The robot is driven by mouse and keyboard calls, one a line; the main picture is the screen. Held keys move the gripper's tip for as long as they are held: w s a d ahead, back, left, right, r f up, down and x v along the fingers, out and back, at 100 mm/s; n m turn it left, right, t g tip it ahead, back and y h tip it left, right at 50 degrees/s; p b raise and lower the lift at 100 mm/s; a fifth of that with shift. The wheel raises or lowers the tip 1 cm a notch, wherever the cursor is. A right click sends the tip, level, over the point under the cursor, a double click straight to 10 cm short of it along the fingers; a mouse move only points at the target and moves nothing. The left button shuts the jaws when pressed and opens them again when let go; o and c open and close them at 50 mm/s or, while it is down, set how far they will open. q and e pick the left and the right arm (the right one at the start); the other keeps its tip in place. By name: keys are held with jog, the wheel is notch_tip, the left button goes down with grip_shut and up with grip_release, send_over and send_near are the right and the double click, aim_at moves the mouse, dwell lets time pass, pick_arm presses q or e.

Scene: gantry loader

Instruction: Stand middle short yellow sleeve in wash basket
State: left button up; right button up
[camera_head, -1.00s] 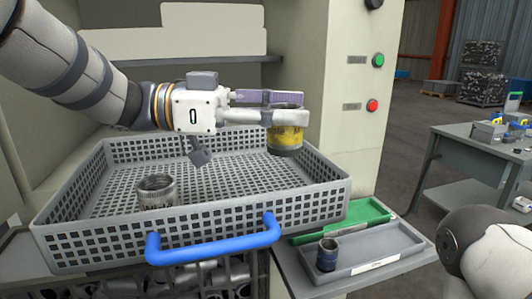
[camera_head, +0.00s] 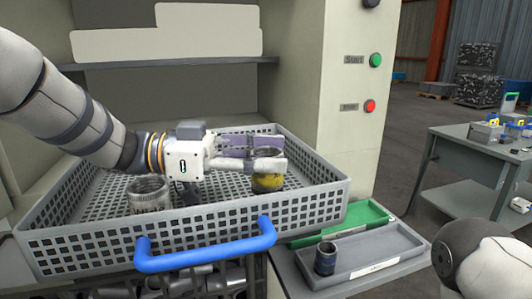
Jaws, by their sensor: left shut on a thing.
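The short yellow sleeve (camera_head: 268,182) has a grey rim and is upright, inside the right part of the wash basket. My left gripper (camera_head: 268,162) is shut on its upper part. The sleeve's lower end is near the basket floor; I cannot tell whether it touches. The grey wash basket (camera_head: 205,226) has perforated walls and a blue front handle (camera_head: 208,248). My right arm shows at the lower right, but its gripper is out of view.
A bare metal sleeve (camera_head: 148,194) stands in the basket's left part. Right of the basket, a grey tray (camera_head: 380,250) holds a small dark sleeve (camera_head: 325,258), with a green tray (camera_head: 345,222) behind it. The machine's panel has a green button (camera_head: 376,60) and a red button (camera_head: 370,106).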

pick_arm(q)
jog(key=shift+f, duration=0.3)
jog(key=o, duration=1.4)
jog(key=shift+s+f, duration=0.1)
jog(key=shift+f, duration=0.15)
pick_arm(e)
jog(key=shift+s, duration=0.1)
pick_arm(q)
jog(key=a, duration=0.4)
jog(key=a+r, duration=0.1)
jog(key=a, duration=0.3)
jog(key=a+r, duration=0.1)
jog(key=a, duration=0.3)
jog(key=shift+r+b, duration=0.1)
jog(key=shift+b, duration=0.3)
pick_arm(e)
jog(key=shift+s+f, duration=0.4)
jog(key=shift+f, duration=0.05)
pick_arm(q)
jog(key=shift+r, duration=0.1)
